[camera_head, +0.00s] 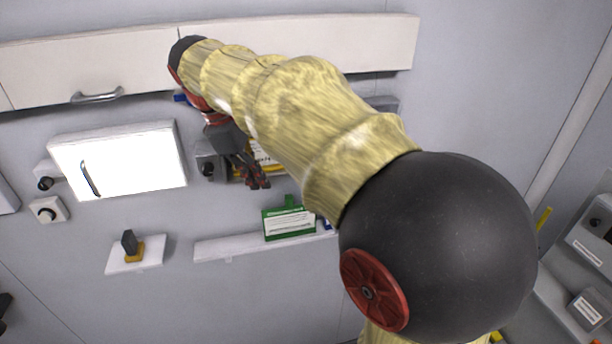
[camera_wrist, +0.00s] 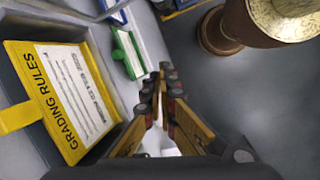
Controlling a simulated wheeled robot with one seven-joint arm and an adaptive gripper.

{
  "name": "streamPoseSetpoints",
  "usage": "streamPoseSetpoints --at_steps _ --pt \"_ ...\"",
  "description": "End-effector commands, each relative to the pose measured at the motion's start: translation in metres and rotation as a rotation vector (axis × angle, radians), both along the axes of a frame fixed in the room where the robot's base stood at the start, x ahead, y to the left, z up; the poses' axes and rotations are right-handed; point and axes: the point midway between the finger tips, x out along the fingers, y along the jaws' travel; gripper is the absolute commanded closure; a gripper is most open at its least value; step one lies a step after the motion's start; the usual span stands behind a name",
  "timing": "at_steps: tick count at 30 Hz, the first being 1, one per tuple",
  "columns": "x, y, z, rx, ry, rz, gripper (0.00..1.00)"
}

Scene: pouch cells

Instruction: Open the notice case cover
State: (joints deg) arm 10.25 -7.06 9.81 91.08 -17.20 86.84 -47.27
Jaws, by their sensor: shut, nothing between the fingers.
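A grey case with a yellow-edged sheet reading "GRADING RULES" (camera_wrist: 70,95) fills the left of the wrist view. A yellow tab (camera_wrist: 17,117) sticks out from the sheet's edge. In the head view the yellow edge (camera_head: 275,171) shows partly behind my arm. I cannot tell whether a clear cover lies over the sheet. My gripper (camera_head: 257,181) is in front of the case's lower part in the head view. In the wrist view its fingertips (camera_wrist: 164,88) are together and empty, beside the sheet and apart from the tab.
A green-framed card (camera_head: 289,223) stands on a white ledge (camera_head: 222,246) below. A bright white panel with a dark handle (camera_head: 118,161) and knobs (camera_head: 48,211) are to the left. A long cupboard (camera_head: 90,65) runs above. My arm hides much of the right.

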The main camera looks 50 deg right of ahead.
Motion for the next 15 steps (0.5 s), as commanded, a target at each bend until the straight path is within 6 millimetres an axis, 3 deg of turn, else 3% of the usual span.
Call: streamPoseSetpoints --at_steps 3,6,15 --pt "-0.011 -0.009 0.026 -0.012 0.116 0.151 1.00" --pt "-0.023 -0.010 0.035 -0.003 0.191 0.247 1.00" --pt "-0.033 -0.013 0.027 0.015 0.246 0.330 1.00"
